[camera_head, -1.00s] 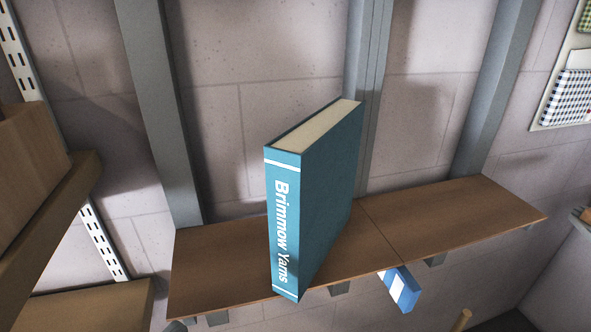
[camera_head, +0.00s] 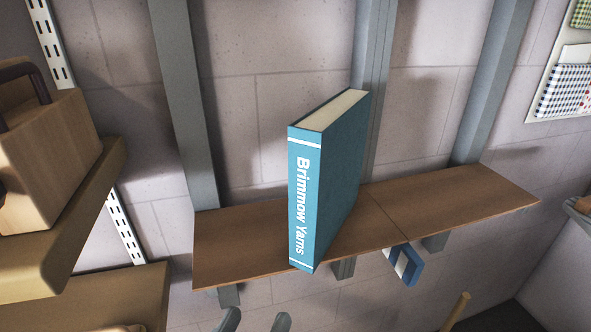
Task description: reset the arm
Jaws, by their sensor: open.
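The two grey fingertips of my gripper (camera_head: 255,321) show at the bottom edge of the head view. They are apart, with nothing seen between them; the rest of the gripper and the arm is out of frame. They appear below the wooden wall shelf (camera_head: 240,250) in the picture. A teal book (camera_head: 335,180) with "Brimmow Yarns" on its spine stands upright on that shelf, its spine at the front edge. The gripper is apart from the book.
A wooden box (camera_head: 45,150) with a dark handle sits on a shelf at left, with a lower shelf (camera_head: 100,295) beneath. A blue and white item (camera_head: 404,265) shows below the wall shelf's front edge. Folded checked cloth (camera_head: 565,90) hangs at upper right.

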